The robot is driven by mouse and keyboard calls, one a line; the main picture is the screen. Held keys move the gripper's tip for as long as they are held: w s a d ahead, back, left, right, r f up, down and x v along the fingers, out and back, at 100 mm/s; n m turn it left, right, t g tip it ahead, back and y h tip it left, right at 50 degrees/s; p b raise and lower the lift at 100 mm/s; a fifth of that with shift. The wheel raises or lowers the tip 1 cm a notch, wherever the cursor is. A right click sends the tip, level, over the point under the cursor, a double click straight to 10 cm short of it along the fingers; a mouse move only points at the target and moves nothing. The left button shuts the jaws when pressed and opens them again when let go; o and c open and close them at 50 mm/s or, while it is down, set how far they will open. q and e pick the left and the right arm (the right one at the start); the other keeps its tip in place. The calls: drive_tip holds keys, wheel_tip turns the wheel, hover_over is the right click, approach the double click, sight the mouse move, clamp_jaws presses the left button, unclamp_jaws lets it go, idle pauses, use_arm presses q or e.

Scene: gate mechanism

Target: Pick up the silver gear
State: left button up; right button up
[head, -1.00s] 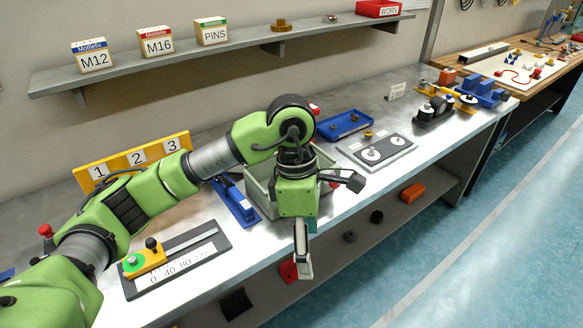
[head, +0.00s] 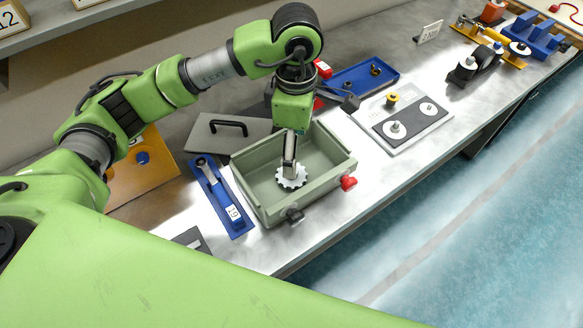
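The silver gear (head: 292,184) is toothed and lies, or is held low, inside the grey-green bin (head: 256,193) in the middle of the head view. My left gripper (head: 292,174) points down into the bin, with its fingertip end right at the gear and covering part of it. I see the fingers nearly edge-on, so I cannot tell whether they are open or shut on the gear. My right gripper is not in view.
The bin has a red knob (head: 348,183) and a black knob (head: 295,215) in front. A plate with discs (head: 412,124) is right. The table's front edge is close.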

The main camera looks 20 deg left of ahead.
sight(288, 184)
use_arm(q)
wheel_tip(288, 184, down, 3)
drive_tip(key=shift+a+f, duration=0.1)
drive_tip(key=shift+w+f+p, duration=0.25)
drive_tip(key=shift+f+p, duration=0.25)
drive_tip(key=shift+f, duration=0.4)
drive_tip(key=shift+s+a+f+p, duration=0.1)
drive_tip(key=shift+a+f+p, duration=0.05)
drive_tip(key=shift+f+p, duration=0.35)
drive_tip(key=shift+s+a+f+p, duration=0.15)
drive_tip(key=shift+f+p, duration=0.1)
drive_tip(key=shift+f, duration=0.3)
wheel_tip(288, 184, down, 2)
drive_tip(key=shift+w+f, duration=0.1)
drive_tip(key=shift+f, duration=0.25)
drive_tip(key=c, duration=1.4)
drive_tip(key=shift+w+r, duration=0.1)
drive_tip(key=shift+c, duration=0.2)
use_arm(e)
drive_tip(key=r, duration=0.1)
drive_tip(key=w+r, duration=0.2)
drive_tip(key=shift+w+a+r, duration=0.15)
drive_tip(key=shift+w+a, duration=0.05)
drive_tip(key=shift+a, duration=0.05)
